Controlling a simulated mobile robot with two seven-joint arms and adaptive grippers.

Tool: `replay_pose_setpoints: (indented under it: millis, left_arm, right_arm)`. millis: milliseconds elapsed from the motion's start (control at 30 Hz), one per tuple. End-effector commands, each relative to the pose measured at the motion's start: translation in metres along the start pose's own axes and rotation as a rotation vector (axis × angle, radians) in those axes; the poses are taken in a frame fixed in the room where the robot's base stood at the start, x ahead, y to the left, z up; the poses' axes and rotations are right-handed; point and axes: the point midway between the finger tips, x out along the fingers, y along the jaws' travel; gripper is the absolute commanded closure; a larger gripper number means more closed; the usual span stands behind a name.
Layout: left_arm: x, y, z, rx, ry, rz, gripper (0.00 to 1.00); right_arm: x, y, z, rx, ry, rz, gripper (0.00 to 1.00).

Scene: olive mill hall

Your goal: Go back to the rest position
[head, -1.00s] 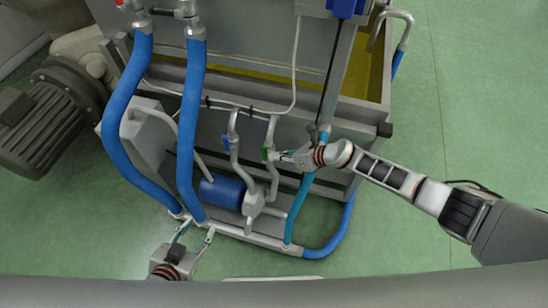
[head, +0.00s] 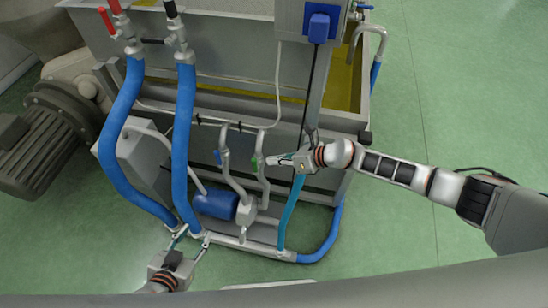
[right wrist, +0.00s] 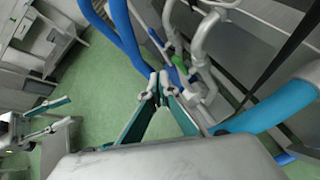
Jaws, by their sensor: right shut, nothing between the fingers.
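My right gripper (head: 270,160) reaches in from the right in the head view. It is shut and empty, its tips close beside the green-handled valve (head: 256,162) on a grey pipe; I cannot tell whether they touch. In the right wrist view the same fingers (right wrist: 159,84) come together at their tips, with the green handle (right wrist: 178,63) beyond them. My left gripper (head: 192,236) is low in the head view near the lower ends of the blue hoses. Its fingers stand apart with nothing seen between them. It also shows in the right wrist view (right wrist: 68,112).
A grey tank (head: 225,88) with yellowish contents stands behind the pipes. Blue hoses (head: 182,130), a teal hose (head: 289,212), a blue-handled valve (head: 218,157) and a blue pump (head: 215,204) crowd around the grippers. A motor (head: 50,140) stands at left.

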Motion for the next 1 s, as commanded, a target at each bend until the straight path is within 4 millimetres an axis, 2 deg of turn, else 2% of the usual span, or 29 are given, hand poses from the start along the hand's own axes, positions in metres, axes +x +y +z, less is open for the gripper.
replay_pose_setpoints:
  millis: [267, 367, 433, 600, 700, 867, 1000]
  left_arm:
    - [0.000, 0.000, 0.000, -0.001, 0.000, 0.000, 0.60]
    - [0.000, 0.000, 0.000, -0.001, -0.001, 0.000, 0.60]
    - [0.000, 0.000, 0.000, -0.001, -0.001, 0.000, 0.60]
    - [0.000, 0.000, 0.000, -0.001, 0.000, 0.000, 0.60]
    - [0.000, 0.000, 0.000, -0.001, 0.000, 0.000, 0.60]
    - [-0.001, 0.001, 0.000, -0.002, 0.000, 0.000, 0.60]
    - [-0.001, 0.001, 0.000, -0.002, 0.000, 0.000, 0.60]
  right_arm:
    - [0.001, 0.002, 0.000, 0.006, -0.003, 0.003, 1.00]
    - [0.005, 0.018, 0.000, 0.072, -0.033, 0.026, 1.00]
    - [0.010, 0.040, 0.000, 0.180, -0.080, 0.060, 1.00]
    - [0.011, 0.102, 0.013, 0.632, -0.258, 0.165, 1.00]
    - [0.001, 0.119, 0.019, 0.934, -0.363, 0.209, 1.00]
    - [-0.028, 0.118, 0.011, 1.421, -0.516, 0.249, 1.00]
    - [-0.061, 0.102, -0.019, 1.840, -0.645, 0.256, 1.00]
